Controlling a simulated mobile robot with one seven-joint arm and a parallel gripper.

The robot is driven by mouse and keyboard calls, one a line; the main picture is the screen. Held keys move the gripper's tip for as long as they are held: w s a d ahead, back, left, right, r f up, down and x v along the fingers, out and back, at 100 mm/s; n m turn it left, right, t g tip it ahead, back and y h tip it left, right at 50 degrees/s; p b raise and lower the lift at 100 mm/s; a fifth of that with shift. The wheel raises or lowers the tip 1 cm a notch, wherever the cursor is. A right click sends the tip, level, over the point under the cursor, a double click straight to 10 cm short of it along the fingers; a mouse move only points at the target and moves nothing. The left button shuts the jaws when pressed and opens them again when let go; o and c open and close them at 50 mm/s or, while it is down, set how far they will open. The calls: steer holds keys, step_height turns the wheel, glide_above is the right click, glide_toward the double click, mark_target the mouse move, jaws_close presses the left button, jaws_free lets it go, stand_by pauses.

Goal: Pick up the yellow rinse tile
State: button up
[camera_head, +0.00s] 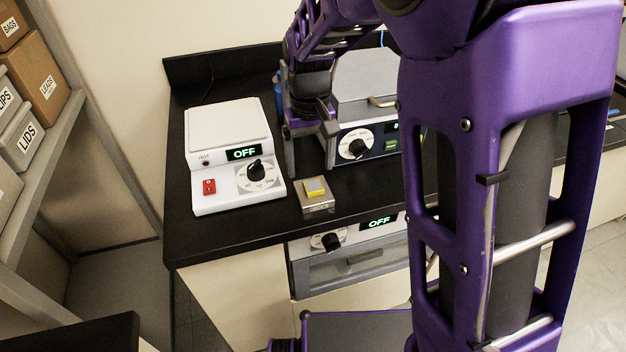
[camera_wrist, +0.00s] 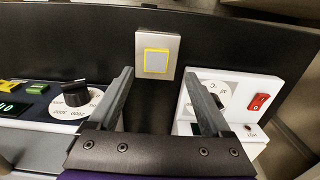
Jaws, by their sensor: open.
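The yellow rinse tile (camera_head: 315,187) lies on top of a small silver metal block (camera_head: 317,206) near the front edge of the black counter. In the wrist view the tile (camera_wrist: 156,61) shows a yellow rim and a pale grey middle, on the square top of the block (camera_wrist: 171,42). My gripper (camera_head: 310,152) is open and empty, pointing down behind the tile in the head view. In the wrist view the gripper's fingers (camera_wrist: 159,75) are spread to either side of the tile's line, with the tile just past the fingertips. No contact with the tile shows.
A white hot plate (camera_head: 232,150) reading OFF stands left of the block. A grey-lidded device with a dial (camera_head: 357,148) stands behind and right. A drawer-like unit (camera_head: 350,262) reading OFF sits under the counter. The counter left of the block, before the hot plate, is bare.

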mark_target(313, 185)
steer(key=shift+w+d+f, duration=0.1)
steer(key=shift+d+f, duration=0.05)
steer(key=shift+f, duration=1.2)
steer(key=shift+d+f, duration=0.15)
steer(key=shift+f, duration=1.15)
jaws_close()
